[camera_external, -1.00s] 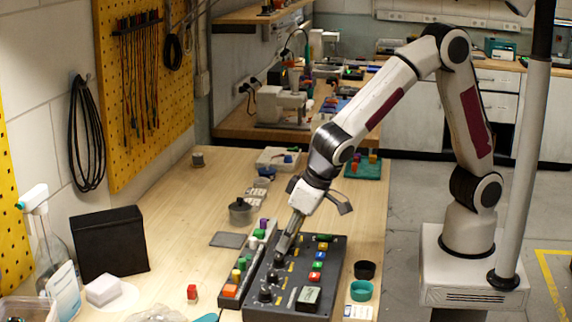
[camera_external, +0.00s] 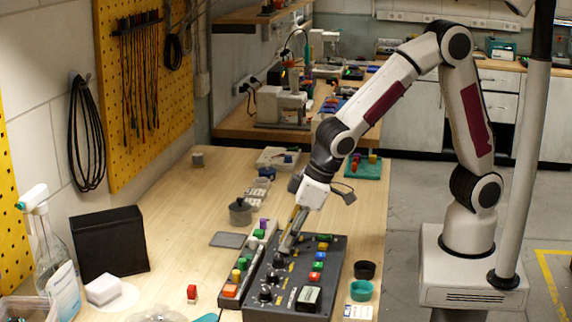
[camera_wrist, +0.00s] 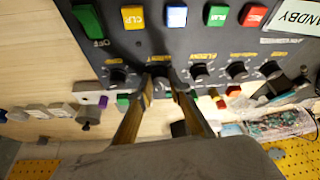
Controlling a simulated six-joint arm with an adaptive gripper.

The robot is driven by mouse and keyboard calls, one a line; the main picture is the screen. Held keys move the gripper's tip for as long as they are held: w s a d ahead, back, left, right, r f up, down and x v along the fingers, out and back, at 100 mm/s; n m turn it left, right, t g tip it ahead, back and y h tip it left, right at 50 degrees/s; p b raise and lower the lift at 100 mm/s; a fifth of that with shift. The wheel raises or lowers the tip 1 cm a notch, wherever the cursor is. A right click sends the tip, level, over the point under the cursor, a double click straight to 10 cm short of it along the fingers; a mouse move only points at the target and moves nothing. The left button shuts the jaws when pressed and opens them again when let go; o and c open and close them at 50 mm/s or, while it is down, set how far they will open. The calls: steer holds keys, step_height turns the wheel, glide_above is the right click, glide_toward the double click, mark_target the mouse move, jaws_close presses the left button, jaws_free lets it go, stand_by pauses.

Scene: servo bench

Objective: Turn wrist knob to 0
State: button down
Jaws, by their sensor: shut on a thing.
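My gripper (camera_external: 284,250) points down at the far end of the dark grey control panel (camera_external: 337,272). In the wrist view the two fingers (camera_wrist: 162,84) are shut on a dark knob (camera_wrist: 161,73), second from the left in the knob row. The fingers cover most of this knob, so its pointer and setting cannot be read. Its label is partly hidden and too blurred to read surely. A free black knob (camera_wrist: 118,76) sits to its left. Another knob (camera_wrist: 200,73) is to its right, with more beyond.
Coloured buttons, such as the blue one (camera_wrist: 176,16), line the panel beside a STANDBY display (camera_wrist: 297,17). A rail of coloured blocks (camera_external: 239,272) runs close along the panel's left side. A black cup (camera_external: 365,270) and teal cup (camera_external: 361,290) stand at right.

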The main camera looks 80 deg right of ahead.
steer(key=shift+d+n+g+y, duration=0.15)
steer(key=shift+n+y, duration=0.25)
steer(key=shift+n, duration=0.65)
steer(key=shift+n+g+y, duration=0.25)
steer(key=shift+n+y, duration=0.15)
steer(key=shift+n, duration=0.65)
steer(key=shift+w+d+n+g+y, duration=0.1)
steer(key=shift+n+g+y, duration=0.3)
steer(key=shift+n, duration=1.8)
steer(key=shift+w+d+f+n+g+y, duration=0.1)
steer(key=shift+n+g+y, duration=0.3)
steer(key=shift+n, duration=0.65)
steer(key=shift+w+n+g+y, duration=0.1)
steer(key=shift+n+g, duration=0.5)
steer(key=shift+n, duration=0.45)
steer(key=shift+w+n+g, duration=0.1)
steer(key=shift+n+g, duration=0.7)
steer(key=shift+n, duration=1.4)
steer(key=c, duration=1.9)
jaws_free()
